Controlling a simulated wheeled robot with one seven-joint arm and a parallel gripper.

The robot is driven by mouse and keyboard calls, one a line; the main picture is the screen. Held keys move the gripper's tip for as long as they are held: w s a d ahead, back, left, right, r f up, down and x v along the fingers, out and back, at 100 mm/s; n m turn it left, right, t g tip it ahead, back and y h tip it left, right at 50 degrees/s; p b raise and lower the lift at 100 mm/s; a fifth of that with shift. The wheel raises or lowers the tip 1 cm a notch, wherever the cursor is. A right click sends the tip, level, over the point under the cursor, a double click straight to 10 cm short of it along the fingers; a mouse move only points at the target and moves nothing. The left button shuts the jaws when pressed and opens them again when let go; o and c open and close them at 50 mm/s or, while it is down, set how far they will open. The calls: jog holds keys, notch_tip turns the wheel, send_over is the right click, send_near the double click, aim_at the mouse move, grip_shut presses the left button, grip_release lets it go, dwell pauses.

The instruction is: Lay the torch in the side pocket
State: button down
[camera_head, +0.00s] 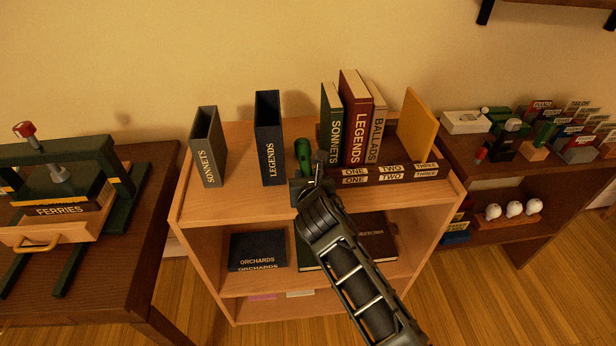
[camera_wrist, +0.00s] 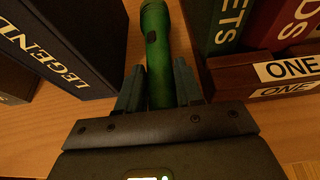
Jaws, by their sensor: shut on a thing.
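The torch (camera_head: 303,152) is a green cylinder. My gripper (camera_head: 308,178) is shut on it, above the top of the light wooden bookcase (camera_head: 240,186). In the wrist view the torch (camera_wrist: 157,45) points away from me between the two fingers (camera_wrist: 159,85), and its near end is hidden by my gripper. It is between the dark blue LEGENDS slipcase (camera_wrist: 70,40) on the left and the book rack (camera_wrist: 240,75) on the right. I cannot pick out a side pocket for certain in either view.
A grey SONNETS slipcase (camera_head: 207,148) stands left on the bookcase. Upright books (camera_head: 355,118) and a yellow panel (camera_head: 416,125) stand in the rack. A dark table with a press (camera_head: 70,175) is at left. A dark shelf unit (camera_head: 480,165) at right holds small items.

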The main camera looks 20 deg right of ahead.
jog(key=c, duration=1)
grip_release()
jog(key=shift+r, duration=0.1)
jog(key=v, duration=1.2)
